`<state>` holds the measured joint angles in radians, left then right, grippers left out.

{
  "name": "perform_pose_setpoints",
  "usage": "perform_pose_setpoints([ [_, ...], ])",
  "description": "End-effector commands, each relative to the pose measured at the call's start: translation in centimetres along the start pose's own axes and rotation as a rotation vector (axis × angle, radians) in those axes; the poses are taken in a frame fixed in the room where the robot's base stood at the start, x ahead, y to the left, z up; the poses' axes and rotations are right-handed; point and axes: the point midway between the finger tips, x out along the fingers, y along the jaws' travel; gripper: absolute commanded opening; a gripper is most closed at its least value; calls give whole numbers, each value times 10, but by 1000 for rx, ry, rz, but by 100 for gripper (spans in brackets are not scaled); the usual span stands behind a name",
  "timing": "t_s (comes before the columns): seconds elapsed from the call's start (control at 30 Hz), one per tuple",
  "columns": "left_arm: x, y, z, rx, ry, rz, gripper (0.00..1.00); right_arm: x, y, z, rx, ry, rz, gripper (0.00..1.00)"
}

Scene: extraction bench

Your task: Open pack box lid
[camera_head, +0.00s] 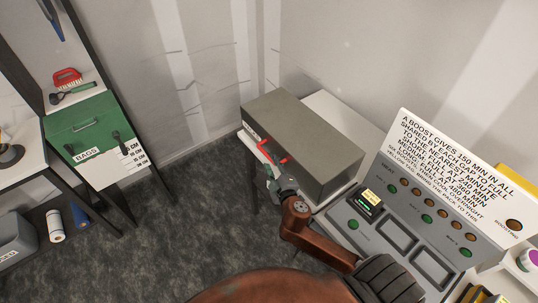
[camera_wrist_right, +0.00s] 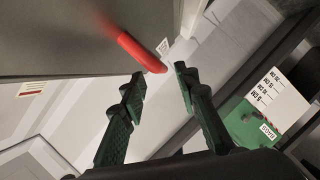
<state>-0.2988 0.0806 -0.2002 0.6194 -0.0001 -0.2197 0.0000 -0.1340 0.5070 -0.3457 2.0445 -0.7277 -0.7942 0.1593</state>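The pack box appears to be the long olive-grey box (camera_head: 308,126) on the bench, with its lid looking shut. A red handle (camera_head: 266,150) sticks out from its near side. My right gripper (camera_head: 272,174) is at that handle, just below it in the head view. In the right wrist view, the two dark green fingers (camera_wrist_right: 160,84) are apart. The end of the red handle (camera_wrist_right: 138,50) lies just beyond and between the fingertips, with no clear contact. The grey box face (camera_wrist_right: 60,35) fills the upper left there. My left gripper is not in view.
A grey control panel (camera_head: 397,243) with buttons and a white text sign (camera_head: 455,165) stands right of the box. A shelf at the left holds a green BAGS box (camera_head: 85,126). Dark open floor (camera_head: 195,190) lies between shelf and bench.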

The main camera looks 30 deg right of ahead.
Motion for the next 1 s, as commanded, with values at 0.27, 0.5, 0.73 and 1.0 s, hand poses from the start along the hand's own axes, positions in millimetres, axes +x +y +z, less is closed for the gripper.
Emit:
perform_pose_setpoints([
  [0.27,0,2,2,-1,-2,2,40,44,0,-1,0,1,-1,29],
  [0.5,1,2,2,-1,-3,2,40,61,0,-1,2,1,-2,29],
  [0.73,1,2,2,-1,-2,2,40,62,0,-1,3,1,-3,29],
  [1.0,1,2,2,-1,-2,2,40,62,0,0,3,1,-3,12],
])
